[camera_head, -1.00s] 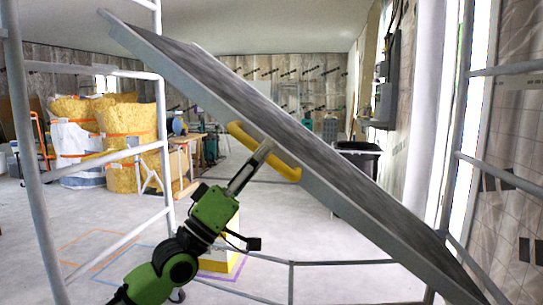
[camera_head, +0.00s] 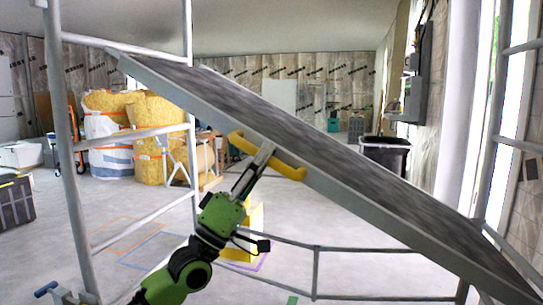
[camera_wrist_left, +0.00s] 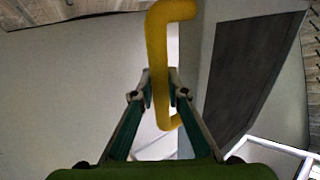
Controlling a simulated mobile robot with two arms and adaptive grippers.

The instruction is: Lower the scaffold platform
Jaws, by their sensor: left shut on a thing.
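The scaffold platform (camera_head: 335,150) is a long panel with a dark top and grey edge. It hangs tilted across the scaffold frame (camera_head: 65,150), its left end high near an upper rung and its right end low. A yellow handle (camera_head: 289,170) sits on its near edge. My left gripper (camera_head: 263,155) is shut on this handle. In the left wrist view, the fingers (camera_wrist_left: 162,88) close around the handle's bar (camera_wrist_left: 157,40), with the platform's dark face (camera_wrist_left: 245,75) to the right. My right gripper is not in view.
Low rails (camera_head: 316,272) of the frame run below the platform. A yellow box (camera_head: 250,215) stands on the floor behind my left arm. A black bin (camera_head: 385,152) stands behind the platform. Large yellow-and-white bags (camera_head: 108,140) stand at the back left. Open floor lies between.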

